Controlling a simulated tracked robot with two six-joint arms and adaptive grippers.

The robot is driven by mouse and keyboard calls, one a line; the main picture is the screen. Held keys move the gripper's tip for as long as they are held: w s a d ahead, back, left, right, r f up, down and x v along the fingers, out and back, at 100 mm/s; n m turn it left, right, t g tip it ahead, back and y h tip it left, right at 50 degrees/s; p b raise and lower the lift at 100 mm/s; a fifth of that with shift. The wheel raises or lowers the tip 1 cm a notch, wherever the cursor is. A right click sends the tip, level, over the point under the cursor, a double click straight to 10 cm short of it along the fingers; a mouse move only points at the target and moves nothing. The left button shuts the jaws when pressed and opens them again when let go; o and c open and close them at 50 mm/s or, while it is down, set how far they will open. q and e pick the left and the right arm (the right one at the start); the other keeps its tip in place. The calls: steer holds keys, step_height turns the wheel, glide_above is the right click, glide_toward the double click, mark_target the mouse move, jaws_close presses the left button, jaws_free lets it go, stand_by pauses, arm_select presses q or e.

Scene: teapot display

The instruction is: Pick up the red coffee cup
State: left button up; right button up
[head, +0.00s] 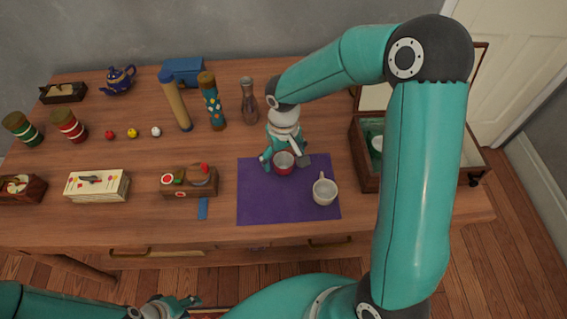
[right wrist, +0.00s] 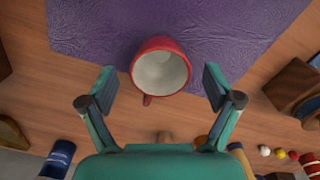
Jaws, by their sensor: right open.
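The red coffee cup (head: 284,168) stands on the purple mat (head: 255,205), near its back edge. In the right wrist view the cup (right wrist: 160,72) shows its pale inside, and its handle points toward my gripper's palm. My right gripper (head: 284,160) is open just above and behind the cup. In the right wrist view its fingers (right wrist: 160,88) lie on either side of the cup, with gaps at both sides. My left gripper (head: 172,306) is low at the front, off the table; its fingers are too small to judge.
A white cup (head: 325,191) stands on the mat, right of the red cup. An open wooden box (head: 368,165) is to the right. A glass bottle (head: 249,102) and two tall cylinders (head: 212,102) stand behind. A wooden box with small items (head: 189,184) is left of the mat.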

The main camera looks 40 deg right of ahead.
steer(key=shift+f, duration=0.55)
steer(key=c, duration=1.2)
steer(key=shift+c, duration=0.3)
steer(key=shift+r, duration=0.2)
